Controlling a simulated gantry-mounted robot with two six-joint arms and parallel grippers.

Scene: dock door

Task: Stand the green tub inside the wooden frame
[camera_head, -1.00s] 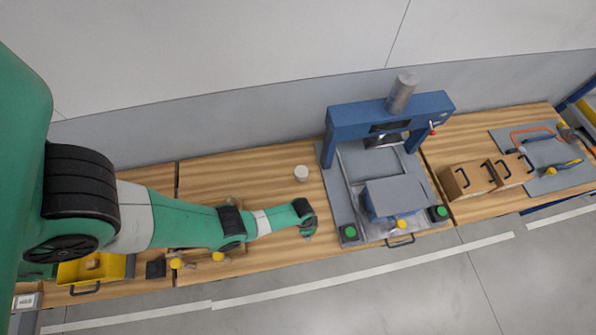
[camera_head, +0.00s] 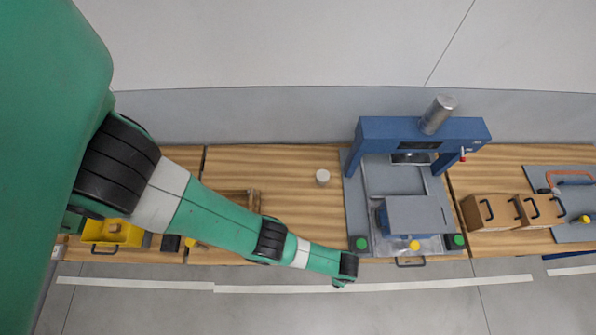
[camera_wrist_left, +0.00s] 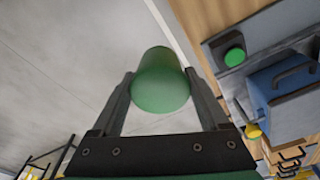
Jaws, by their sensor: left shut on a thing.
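The green tub (camera_wrist_left: 160,72) is held between the two fingers of my left gripper (camera_wrist_left: 160,90) in the left wrist view, with grey floor behind it. In the head view my left gripper (camera_head: 341,285) is at the end of the green arm, beyond the table's front edge; its fingers and the tub are hidden or too small to make out there. The wooden frame (camera_head: 240,192) lies on the table at left of centre, partly covered by my left arm. My right gripper is not in view.
A blue press (camera_head: 375,130) with green buttons stands right of the arm's end. A small white cylinder (camera_head: 322,177) stands on the table left of it. Brown boxes (camera_head: 490,212) are at right, a yellow bin (camera_head: 112,232) at left. Bare table lies behind the arm.

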